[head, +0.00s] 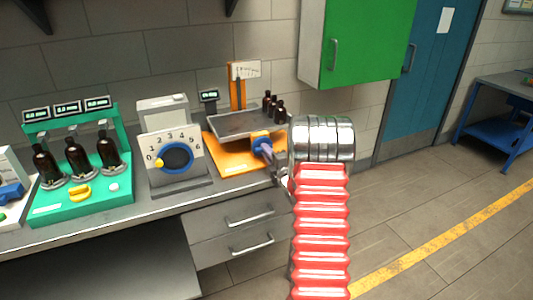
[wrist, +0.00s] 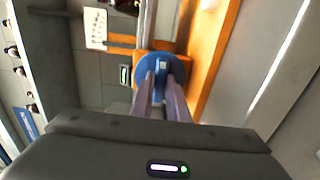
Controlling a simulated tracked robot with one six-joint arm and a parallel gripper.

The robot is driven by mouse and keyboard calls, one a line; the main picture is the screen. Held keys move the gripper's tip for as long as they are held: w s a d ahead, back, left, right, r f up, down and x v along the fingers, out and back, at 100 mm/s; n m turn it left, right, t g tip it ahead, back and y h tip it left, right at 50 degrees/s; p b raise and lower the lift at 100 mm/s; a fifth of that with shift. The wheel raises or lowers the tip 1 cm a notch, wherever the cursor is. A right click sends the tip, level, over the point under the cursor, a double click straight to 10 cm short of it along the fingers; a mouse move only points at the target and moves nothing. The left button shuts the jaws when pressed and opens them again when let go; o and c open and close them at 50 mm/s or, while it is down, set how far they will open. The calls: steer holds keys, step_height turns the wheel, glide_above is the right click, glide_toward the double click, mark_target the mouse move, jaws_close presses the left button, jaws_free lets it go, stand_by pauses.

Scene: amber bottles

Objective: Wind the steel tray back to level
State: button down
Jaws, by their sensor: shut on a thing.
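The steel tray (head: 240,124) sits on an orange stand (head: 226,159) on the bench; I cannot tell its exact tilt. Several dark amber bottles (head: 273,108) stand near its back right end. A blue knob (head: 259,142) is on the stand's front right side, and it fills the middle of the wrist view (wrist: 145,67). My gripper (head: 270,156) is shut on this knob, with both fingers (wrist: 162,80) against it. The fingers hide part of the knob. An orange post with a white scale card (head: 247,69) rises behind the tray; its reading is too small to tell.
A small display (head: 209,96) stands behind the tray. Left of it are a dial box (head: 176,157) and a green rack (head: 82,193) with dark bottles. A green wall cabinet (head: 365,40) hangs above right. Drawers (head: 245,215) are below. Open floor lies to the right.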

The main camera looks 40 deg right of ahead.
steer(key=shift+a+f, duration=0.2)
steer(key=shift+f, duration=0.2)
steer(key=c, duration=1.9)
jaws_free()
steer(key=shift+c, duration=0.2)
steer(key=shift+o, duration=1.1)
steer(key=shift+d+r, duration=0.1)
steer(key=shift+r, duration=0.1)
steer(key=v, duration=1.3)
steer(key=shift+s, duration=0.35)
